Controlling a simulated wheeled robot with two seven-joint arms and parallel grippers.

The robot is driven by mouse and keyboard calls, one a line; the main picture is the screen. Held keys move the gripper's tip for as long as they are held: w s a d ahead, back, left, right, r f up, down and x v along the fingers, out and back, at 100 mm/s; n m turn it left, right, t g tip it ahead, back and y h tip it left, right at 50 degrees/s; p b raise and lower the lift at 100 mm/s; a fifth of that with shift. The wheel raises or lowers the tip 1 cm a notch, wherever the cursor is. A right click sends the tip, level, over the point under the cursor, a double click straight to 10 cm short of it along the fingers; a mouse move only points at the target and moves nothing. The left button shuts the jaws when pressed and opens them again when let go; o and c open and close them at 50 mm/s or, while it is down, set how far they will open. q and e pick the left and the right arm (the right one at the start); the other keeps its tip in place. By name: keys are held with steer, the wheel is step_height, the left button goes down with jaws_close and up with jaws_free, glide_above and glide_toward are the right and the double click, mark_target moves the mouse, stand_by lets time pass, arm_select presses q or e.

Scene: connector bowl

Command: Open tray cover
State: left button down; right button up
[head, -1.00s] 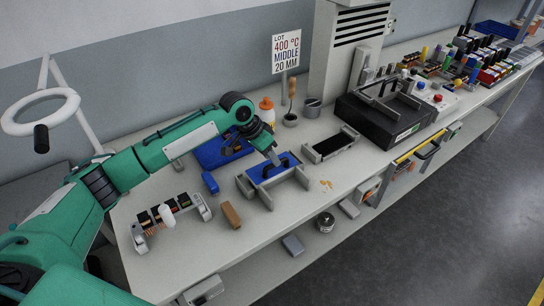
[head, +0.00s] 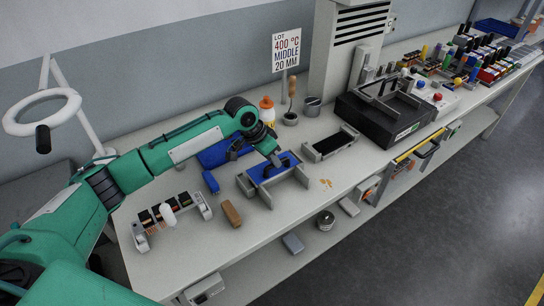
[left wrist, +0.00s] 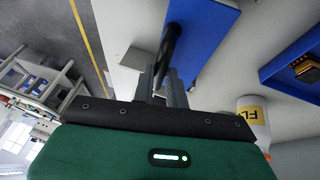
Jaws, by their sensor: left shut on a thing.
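The blue tray cover (head: 283,168) lies on the grey tray fixture (head: 270,200) on the bench, in the middle of the head view. In the left wrist view the blue cover (left wrist: 205,35) fills the top middle, with a black bar handle (left wrist: 172,42) standing on it. My left gripper (head: 274,160) is over the cover, at its handle. In the left wrist view my left gripper's fingers (left wrist: 165,78) are shut on the handle. The contact is partly hidden in the head view. My right gripper is not in view.
A second blue tray (head: 215,154) lies behind my left arm. A yellow-labelled bottle (left wrist: 252,115) stands nearby. A brown block (head: 231,214) and a grey frame with a black inside (head: 330,144) flank the fixture. A black box (head: 385,115) stands further right.

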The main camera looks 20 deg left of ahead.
arm_select(q)
steer(key=s+d+p, duration=0.4)
steer(key=d, duration=0.1)
steer(key=shift+s+d, duration=0.15)
steer(key=shift+d, duration=0.1)
steer(key=c, duration=1.4)
jaws_free()
